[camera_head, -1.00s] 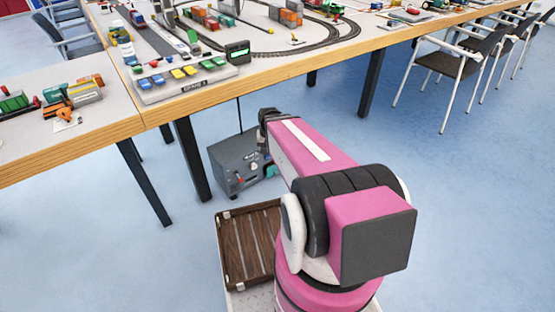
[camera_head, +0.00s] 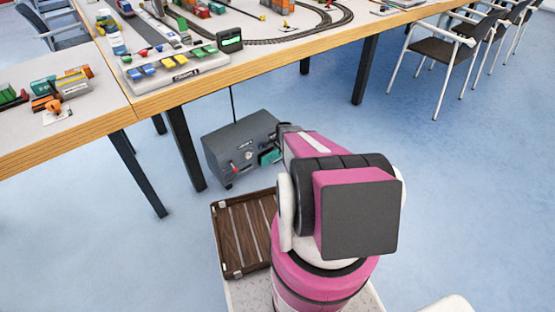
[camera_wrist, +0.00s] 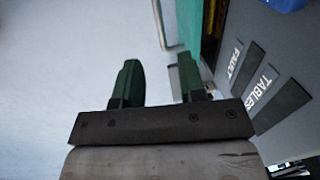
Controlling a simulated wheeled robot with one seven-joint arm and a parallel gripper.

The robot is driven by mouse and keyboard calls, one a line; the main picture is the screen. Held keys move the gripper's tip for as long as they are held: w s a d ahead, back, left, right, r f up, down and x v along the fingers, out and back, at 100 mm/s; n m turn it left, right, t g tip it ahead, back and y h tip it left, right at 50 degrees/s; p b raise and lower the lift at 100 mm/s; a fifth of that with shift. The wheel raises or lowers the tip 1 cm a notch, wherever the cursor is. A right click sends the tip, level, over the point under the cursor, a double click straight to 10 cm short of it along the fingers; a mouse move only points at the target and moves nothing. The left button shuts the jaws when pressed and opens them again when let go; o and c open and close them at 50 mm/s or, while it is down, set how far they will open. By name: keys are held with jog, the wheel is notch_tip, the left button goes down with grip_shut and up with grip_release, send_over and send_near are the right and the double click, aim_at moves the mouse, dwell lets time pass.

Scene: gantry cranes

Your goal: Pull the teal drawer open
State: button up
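The teal drawer (camera_head: 268,157) shows as a small patch on the front of a grey cabinet (camera_head: 238,137) on the floor, partly hidden by my arm. In the wrist view the drawer's teal face (camera_wrist: 188,28) is at the top, seen at a steep angle. A pale metal handle bar (camera_wrist: 160,22) stands out from it and bends back towards it. My gripper (camera_wrist: 160,80) is open and empty. The handle lies just beyond its green fingertips, roughly in line with the gap between them, and appears apart from them.
A slatted wooden tray (camera_head: 243,232) is near my base.

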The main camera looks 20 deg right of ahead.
jog(key=f, duration=0.2)
jog(key=w+f, duration=0.1)
jog(key=f, duration=0.5)
jog(key=shift+w+a+f, duration=0.25)
jog(key=shift+a, duration=0.05)
jog(key=shift+s, duration=0.1)
grip_shut()
